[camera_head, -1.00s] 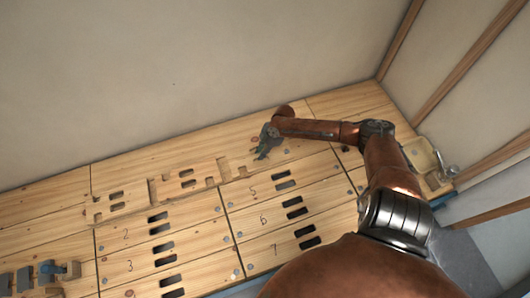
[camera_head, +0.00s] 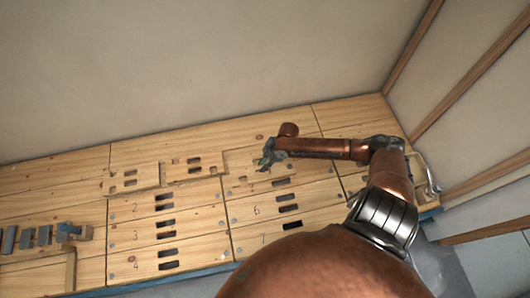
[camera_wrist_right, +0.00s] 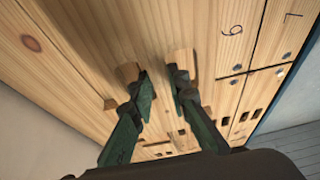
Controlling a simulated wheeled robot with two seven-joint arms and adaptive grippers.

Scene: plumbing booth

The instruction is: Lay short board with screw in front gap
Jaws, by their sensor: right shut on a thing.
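My right gripper (camera_head: 265,163) is over the far middle of the wooden panelled deck (camera_head: 175,237), beside the slots of the row behind panel 6. In the right wrist view its green fingers (camera_wrist_right: 160,78) stand apart, with pale wood between and beside them. They are shut on a wooden board; wood pieces show by the left fingertip (camera_wrist_right: 127,72) and the right one (camera_wrist_right: 183,60). The board's full outline blends with the deck, and I cannot make out a screw. A notched gap edge (camera_head: 220,165) runs left of the gripper. My left gripper is not in view.
Panels with numbers and dark slots (camera_head: 168,264) fill the deck's front. Several grey blocks (camera_head: 27,238) and a blue-grey clamp-like tool (camera_head: 68,232) sit at the left. A metal fitting (camera_head: 431,180) stands at the right. A plain wall (camera_head: 200,70) rises behind.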

